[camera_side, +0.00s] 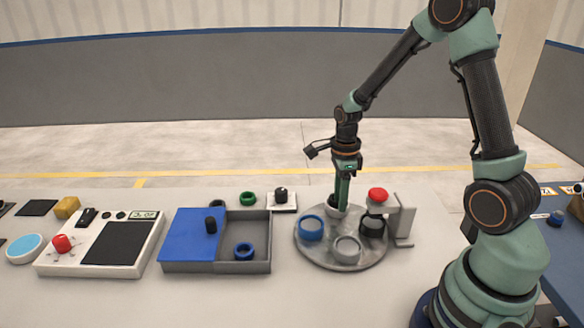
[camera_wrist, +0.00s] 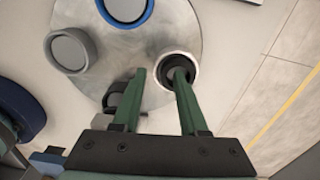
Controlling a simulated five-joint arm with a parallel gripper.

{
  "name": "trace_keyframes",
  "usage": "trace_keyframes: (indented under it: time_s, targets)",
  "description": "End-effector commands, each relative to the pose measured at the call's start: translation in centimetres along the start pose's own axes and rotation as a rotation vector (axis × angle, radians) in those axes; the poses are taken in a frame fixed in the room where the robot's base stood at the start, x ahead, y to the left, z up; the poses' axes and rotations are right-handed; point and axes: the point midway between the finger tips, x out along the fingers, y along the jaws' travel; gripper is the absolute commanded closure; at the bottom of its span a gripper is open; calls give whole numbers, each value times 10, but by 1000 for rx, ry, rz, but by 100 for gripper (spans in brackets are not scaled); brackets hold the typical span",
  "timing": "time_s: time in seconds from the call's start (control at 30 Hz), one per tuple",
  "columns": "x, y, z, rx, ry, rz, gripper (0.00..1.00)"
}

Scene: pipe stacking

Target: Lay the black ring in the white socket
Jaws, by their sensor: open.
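The white socket (camera_wrist: 195,61) stands on the round metal turntable (camera_wrist: 165,25). In the wrist view a black ring (camera_wrist: 176,59) shows inside its pale rim, seemingly lying low in it. My gripper (camera_wrist: 158,73) is open, pointing down at the socket. One finger reaches into the ring's dark middle; the other is outside the socket, to the left. In the side view my gripper (camera_side: 342,198) is at the socket (camera_side: 332,211) at the back of the turntable. The fingers partly hide the ring, and the side view does not show it clearly.
The turntable also carries a blue-rimmed socket (camera_side: 311,228), a grey socket (camera_side: 347,250) and a dark socket (camera_side: 372,227). A red button (camera_side: 378,194) and a grey bracket (camera_side: 402,222) stand close at right. A blue-lidded tray (camera_side: 186,240) stands left.

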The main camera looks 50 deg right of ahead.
Motion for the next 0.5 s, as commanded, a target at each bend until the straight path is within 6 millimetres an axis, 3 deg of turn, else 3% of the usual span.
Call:
trace_keyframes:
  time_s: [0.3, 0.5]
  targets:
    - [-70, -4, 0, 1, -6, -14, 58]
    - [-102, -3, -1, 1, -4, -11, 58]
